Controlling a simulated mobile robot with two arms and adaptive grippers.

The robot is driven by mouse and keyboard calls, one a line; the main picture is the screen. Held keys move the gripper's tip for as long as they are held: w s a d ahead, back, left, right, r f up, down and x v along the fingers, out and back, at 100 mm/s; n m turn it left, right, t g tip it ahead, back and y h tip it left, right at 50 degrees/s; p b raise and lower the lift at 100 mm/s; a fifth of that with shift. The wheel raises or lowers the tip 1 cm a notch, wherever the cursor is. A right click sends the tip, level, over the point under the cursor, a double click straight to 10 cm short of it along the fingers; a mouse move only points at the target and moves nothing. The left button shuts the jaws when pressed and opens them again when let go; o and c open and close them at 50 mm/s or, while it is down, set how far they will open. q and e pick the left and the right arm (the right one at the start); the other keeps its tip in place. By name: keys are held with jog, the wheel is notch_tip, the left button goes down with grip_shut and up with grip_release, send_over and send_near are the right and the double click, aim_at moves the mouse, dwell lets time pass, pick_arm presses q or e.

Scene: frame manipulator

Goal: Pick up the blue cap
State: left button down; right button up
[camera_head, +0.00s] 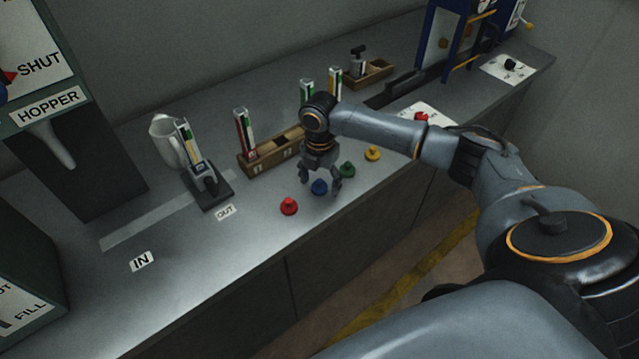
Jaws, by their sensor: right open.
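The blue cap (319,187) sits on the grey counter, in a loose row with a red cap (289,206) to its left and a green cap (347,170) and a yellow cap (372,153) to its right. My right gripper (321,185) points down over the blue cap. Its fingers are open, one to each side of the cap, with nothing held. I cannot tell whether the fingers touch the cap. My left gripper is not in view.
Behind my right gripper stands a wooden rack (262,158) with upright coloured cartridges. A white jug (165,141) and a dark stand (209,192) are further left. Another red cap (421,117) lies on a white sheet at right.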

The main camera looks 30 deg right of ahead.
jog(key=c, duration=0.8)
jog(key=shift+r, duration=0.1)
jog(key=shift+c, duration=0.2)
